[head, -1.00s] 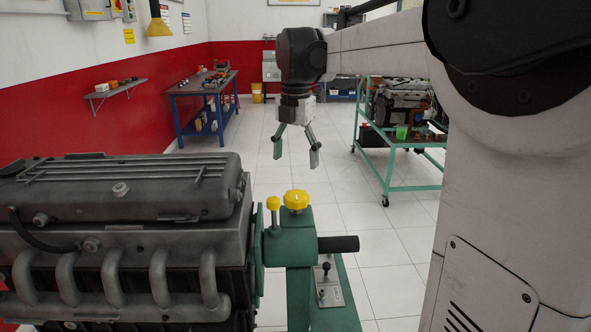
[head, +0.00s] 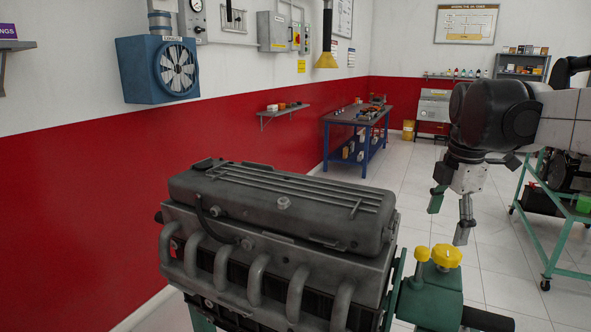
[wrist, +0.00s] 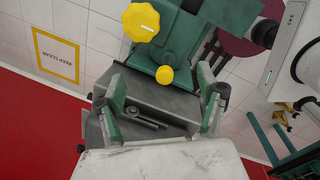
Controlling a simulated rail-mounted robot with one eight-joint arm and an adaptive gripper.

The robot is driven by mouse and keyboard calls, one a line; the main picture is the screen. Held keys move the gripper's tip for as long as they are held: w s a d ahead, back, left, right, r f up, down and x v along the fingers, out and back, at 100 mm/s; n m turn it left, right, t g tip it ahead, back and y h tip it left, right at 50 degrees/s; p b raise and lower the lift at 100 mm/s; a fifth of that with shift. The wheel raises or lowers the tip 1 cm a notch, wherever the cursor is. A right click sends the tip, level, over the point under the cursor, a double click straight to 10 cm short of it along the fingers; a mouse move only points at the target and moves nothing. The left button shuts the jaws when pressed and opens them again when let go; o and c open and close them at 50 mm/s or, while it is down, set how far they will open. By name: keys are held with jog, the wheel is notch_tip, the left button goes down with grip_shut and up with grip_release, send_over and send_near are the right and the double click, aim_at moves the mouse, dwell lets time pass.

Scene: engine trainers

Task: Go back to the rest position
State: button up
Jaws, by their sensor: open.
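My gripper (head: 451,219) hangs at the right in the head view, fingers pointing down and spread open, with nothing between them. It is beyond and above the yellow knobs of the green engine stand (head: 430,302). In the wrist view my gripper (wrist: 160,107) shows its two fingers apart. The large yellow knob also shows in the head view (head: 447,256).
A grey engine (head: 280,235) on the green stand fills the lower middle. A blue workbench (head: 355,122) stands by the red wall. A green cart (head: 545,235) stands at the right. Tiled floor (head: 405,190) is clear between them. A "keep clear" floor sign (wrist: 57,58) shows in the wrist view.

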jog(key=s+a+f+m+t, duration=0.3)
jog(key=s+a+f+m, duration=0.3)
jog(key=s+m, duration=0.2)
jog(key=s+a+f+m+t, duration=0.2)
jog(key=s+a+f+m, duration=0.4)
jog(key=s+m, duration=0.3)
jog(key=shift+s+m+t, duration=0.2)
jog(key=shift+m+t, duration=0.2)
jog(key=shift+m, duration=0.5)
dwell(1.3)
